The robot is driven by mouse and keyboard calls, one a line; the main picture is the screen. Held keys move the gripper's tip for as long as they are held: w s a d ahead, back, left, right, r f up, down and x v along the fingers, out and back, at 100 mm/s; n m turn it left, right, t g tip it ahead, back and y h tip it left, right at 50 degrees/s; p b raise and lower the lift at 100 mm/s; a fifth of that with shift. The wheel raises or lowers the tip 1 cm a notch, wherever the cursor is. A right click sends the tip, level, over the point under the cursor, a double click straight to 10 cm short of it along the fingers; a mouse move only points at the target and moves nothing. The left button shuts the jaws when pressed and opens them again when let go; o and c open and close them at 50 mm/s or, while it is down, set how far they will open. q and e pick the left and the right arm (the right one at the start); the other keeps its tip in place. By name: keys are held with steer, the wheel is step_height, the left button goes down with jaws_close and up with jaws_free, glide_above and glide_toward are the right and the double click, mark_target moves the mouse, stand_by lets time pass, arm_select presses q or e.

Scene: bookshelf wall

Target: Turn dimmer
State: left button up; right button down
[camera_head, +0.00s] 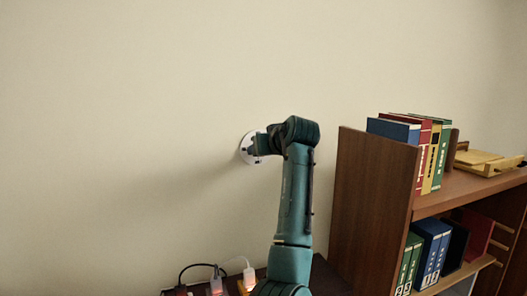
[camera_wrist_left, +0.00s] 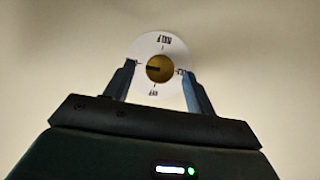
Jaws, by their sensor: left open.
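The dimmer is a round white plate (camera_head: 244,150) on the wall, partly hidden by my gripper in the head view. In the left wrist view the plate (camera_wrist_left: 161,42) shows face-on with small dark lettering above and below a round brass-coloured knob (camera_wrist_left: 161,69). A dark mark on the knob points left. My left gripper (camera_head: 259,145) is at the plate. In the left wrist view the open fingers (camera_wrist_left: 157,68) are on either side of the knob, with gaps between them and it. I cannot tell how deep the fingertips reach. My right gripper is not in view.
A brown bookshelf (camera_head: 375,205) stands right of my arm, with books (camera_head: 430,155) and a wooden tray (camera_head: 485,160) on top. Below are a dark surface (camera_head: 325,280) and plugs with cables (camera_head: 215,283). The wall left of the dimmer is clear.

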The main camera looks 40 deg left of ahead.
arm_select(q)
steer(key=v, duration=1.1)
steer(key=shift+b, duration=0.3)
steer(key=shift+s+d, duration=0.1)
steer(key=shift+s, duration=0.05)
